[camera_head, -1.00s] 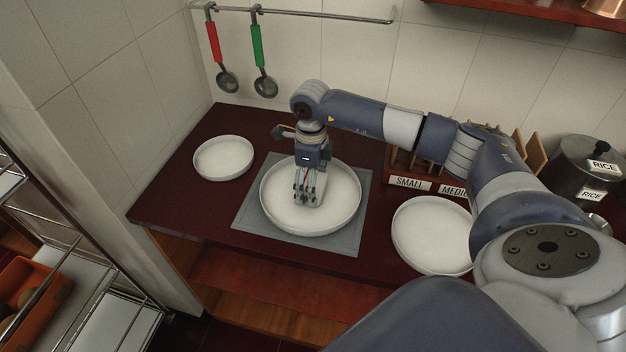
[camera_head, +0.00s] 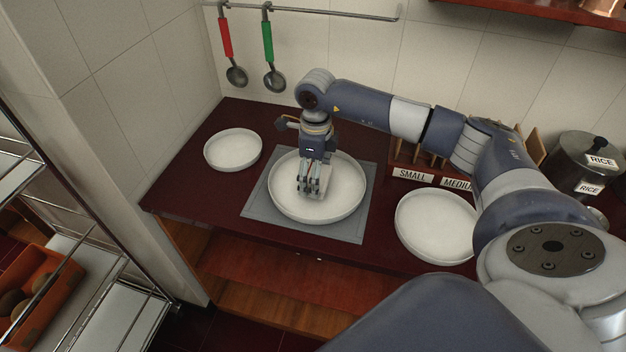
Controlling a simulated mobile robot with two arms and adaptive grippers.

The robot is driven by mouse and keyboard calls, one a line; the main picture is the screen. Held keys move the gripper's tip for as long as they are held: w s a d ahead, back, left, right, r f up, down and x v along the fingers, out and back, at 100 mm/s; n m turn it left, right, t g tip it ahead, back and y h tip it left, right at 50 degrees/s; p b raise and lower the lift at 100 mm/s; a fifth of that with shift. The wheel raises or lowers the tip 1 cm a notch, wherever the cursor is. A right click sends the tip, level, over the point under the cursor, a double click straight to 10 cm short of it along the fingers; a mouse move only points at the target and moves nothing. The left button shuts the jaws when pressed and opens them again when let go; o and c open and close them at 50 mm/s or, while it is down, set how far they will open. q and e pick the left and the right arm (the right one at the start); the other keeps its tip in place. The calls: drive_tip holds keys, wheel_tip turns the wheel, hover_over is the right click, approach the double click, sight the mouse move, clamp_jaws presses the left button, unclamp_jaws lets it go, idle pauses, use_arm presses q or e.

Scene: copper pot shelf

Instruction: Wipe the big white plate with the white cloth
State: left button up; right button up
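The big white plate (camera_head: 342,204) is round with a raised rim and lies on a grey square mat (camera_head: 262,212) on the dark red counter. My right gripper (camera_head: 314,190) points down inside the plate, near its middle. Its fingers look closed on a small pale bunch, the white cloth (camera_head: 319,191), which is low at the plate's surface. The cloth is mostly hidden by the fingers and hard to tell from the white plate. My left gripper is not in view.
A small white plate (camera_head: 233,149) lies at the left and a medium one (camera_head: 436,226) at the right, partly behind my arm. A wooden rack labelled SMALL and MEDIUM (camera_head: 413,174) and a RICE pot (camera_head: 583,160) stand behind. Ladles (camera_head: 273,76) hang on the wall.

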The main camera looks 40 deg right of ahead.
drive_tip(key=shift+d+r+p, duration=0.1)
drive_tip(key=shift+r+p, duration=0.35)
drive_tip(key=shift+r, duration=0.3)
drive_tip(key=shift+w+r, duration=0.1)
drive_tip(key=shift+r, duration=0.3)
drive_tip(key=shift+r+p, duration=0.65)
drive_tip(key=shift+r, duration=0.1)
drive_tip(key=shift+r+p, duration=0.35)
drive_tip(key=shift+r, duration=0.5)
